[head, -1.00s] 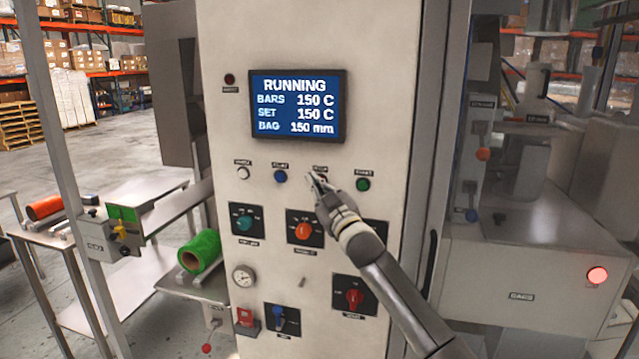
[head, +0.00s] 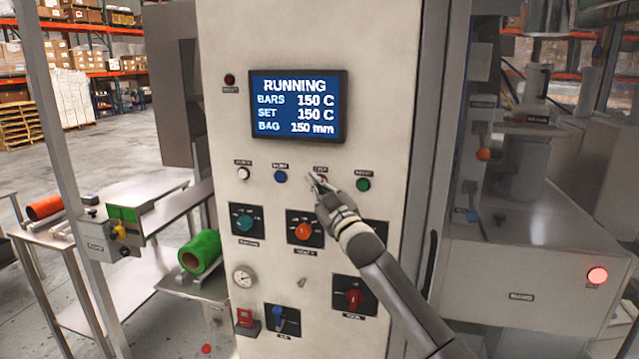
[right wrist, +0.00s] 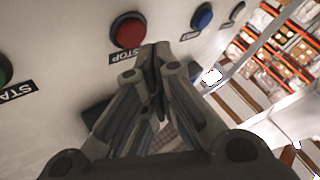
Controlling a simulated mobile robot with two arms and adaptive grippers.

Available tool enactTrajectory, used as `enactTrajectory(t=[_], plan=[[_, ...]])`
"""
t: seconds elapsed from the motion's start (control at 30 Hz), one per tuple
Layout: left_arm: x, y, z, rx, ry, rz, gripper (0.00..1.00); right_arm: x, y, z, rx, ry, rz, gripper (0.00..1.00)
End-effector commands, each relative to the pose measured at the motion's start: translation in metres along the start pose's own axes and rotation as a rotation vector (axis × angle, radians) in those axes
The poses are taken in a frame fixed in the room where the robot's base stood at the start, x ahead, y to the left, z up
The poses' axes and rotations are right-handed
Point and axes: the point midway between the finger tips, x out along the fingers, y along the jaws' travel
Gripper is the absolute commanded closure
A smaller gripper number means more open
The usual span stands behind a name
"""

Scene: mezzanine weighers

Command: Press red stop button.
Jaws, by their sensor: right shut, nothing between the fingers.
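The red stop button (right wrist: 128,30) shows in the right wrist view, with a black STOP label (right wrist: 128,55) beside it on the pale panel. In the head view the button is mostly hidden behind my right gripper (head: 314,182). My right gripper is shut and empty, its fingertips close to the panel. In the right wrist view the fingertips (right wrist: 156,48) are just beside the button and its label; I cannot tell whether they touch the panel. The display (head: 297,105) reads RUNNING, with bars at 150 C. My left gripper is not in view.
A green button (head: 363,185) is right of my gripper; blue (head: 280,176) and white (head: 243,173) buttons are left of it. Below are an orange knob (head: 303,231), a teal knob (head: 244,222) and a red knob (head: 354,297). A glass-doored machine stands at the right.

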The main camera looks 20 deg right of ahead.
Motion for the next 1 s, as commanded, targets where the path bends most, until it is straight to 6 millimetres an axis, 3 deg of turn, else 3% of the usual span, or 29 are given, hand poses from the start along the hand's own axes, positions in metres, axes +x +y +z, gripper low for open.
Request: enactTrajectory(t=[1.0], plan=[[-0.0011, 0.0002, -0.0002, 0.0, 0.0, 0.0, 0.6, 0.0073, 0.0056, 0.0048, 0.0, 0.0, 0.0, 1.0]])
